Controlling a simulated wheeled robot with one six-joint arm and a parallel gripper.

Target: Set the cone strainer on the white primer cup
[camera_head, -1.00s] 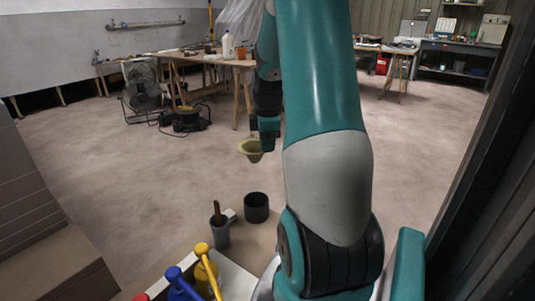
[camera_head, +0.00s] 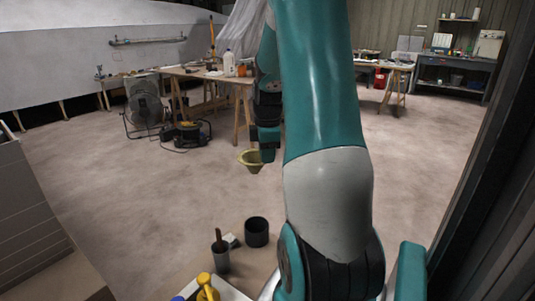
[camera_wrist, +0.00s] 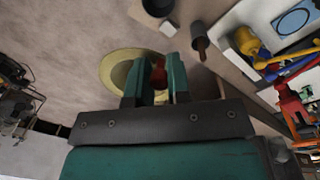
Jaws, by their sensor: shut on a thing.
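The cone strainer (camera_head: 249,161) is a pale yellow funnel, held in the air beyond the near worktop in the head view. My gripper (camera_head: 266,152) is shut on it at its right side. In the wrist view the strainer's rim (camera_wrist: 112,72) shows beyond the fingers of my gripper (camera_wrist: 157,80), with a small red-brown piece between them. Its underside is hidden there. I cannot make out a white primer cup for sure. A small white item (camera_head: 231,241) sits on the worktop, also in the wrist view (camera_wrist: 168,29), but it looks more like a block than a cup.
On the near worktop (camera_head: 190,280) stand an empty dark cup (camera_head: 257,233) and a grey cup (camera_head: 220,260) with a brown-handled tool. A fan (camera_head: 146,107) and trestle table stand far back.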

